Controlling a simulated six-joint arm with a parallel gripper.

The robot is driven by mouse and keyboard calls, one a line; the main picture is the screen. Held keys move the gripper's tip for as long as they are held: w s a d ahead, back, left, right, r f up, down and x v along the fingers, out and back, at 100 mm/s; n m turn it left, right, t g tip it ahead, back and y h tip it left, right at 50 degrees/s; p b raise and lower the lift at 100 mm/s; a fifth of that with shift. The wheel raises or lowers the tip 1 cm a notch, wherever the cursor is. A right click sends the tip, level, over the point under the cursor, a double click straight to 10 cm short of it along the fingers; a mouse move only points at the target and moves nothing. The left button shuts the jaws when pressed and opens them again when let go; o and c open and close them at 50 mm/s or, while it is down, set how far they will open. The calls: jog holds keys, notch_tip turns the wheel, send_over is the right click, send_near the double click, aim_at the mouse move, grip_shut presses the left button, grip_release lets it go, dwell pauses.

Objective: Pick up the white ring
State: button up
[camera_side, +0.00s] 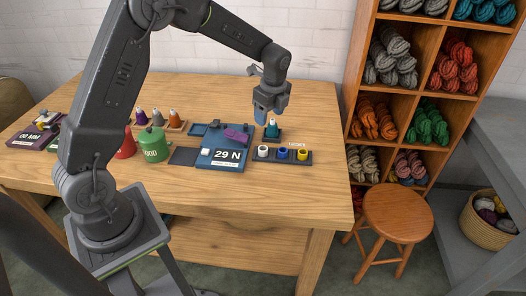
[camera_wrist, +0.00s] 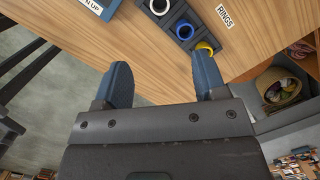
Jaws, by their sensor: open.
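The white ring (camera_side: 263,151) sits in the left place of a dark tray (camera_side: 308,160) on the wooden table. A blue ring (camera_side: 283,153) and a yellow ring (camera_side: 302,154) sit to its right. My gripper (camera_side: 263,116) is above the table, behind the white ring and apart from it. In the wrist view my blue fingers (camera_wrist: 160,70) are spread with nothing between them. The white ring (camera_wrist: 159,6) is at the top edge there, partly cut off, beyond the fingertips.
Bare table lies right of the tray.

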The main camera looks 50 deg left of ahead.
send_over(263, 146)
jog(key=d, duration=0.2)
jog(key=shift+m, duration=0.3)
jog(key=f, duration=0.9)
jog(key=shift+s+d+f, duration=0.1)
jog(key=shift+s+f, duration=0.1)
jog(key=shift+f, duration=0.05)
jog(key=shift+s+a+f, duration=0.1)
jog(key=shift+a+f, duration=0.1)
jog(key=shift+f, duration=0.7)
jog(key=shift+a+f, duration=0.15)
jog(key=shift+f, duration=0.7)
jog(key=shift+s+a+f, duration=0.1)
jog(key=shift+a+f, duration=0.1)
jog(key=shift+f, duration=0.7)
jog(key=c, duration=1)
jog(key=shift+r, duration=0.1)
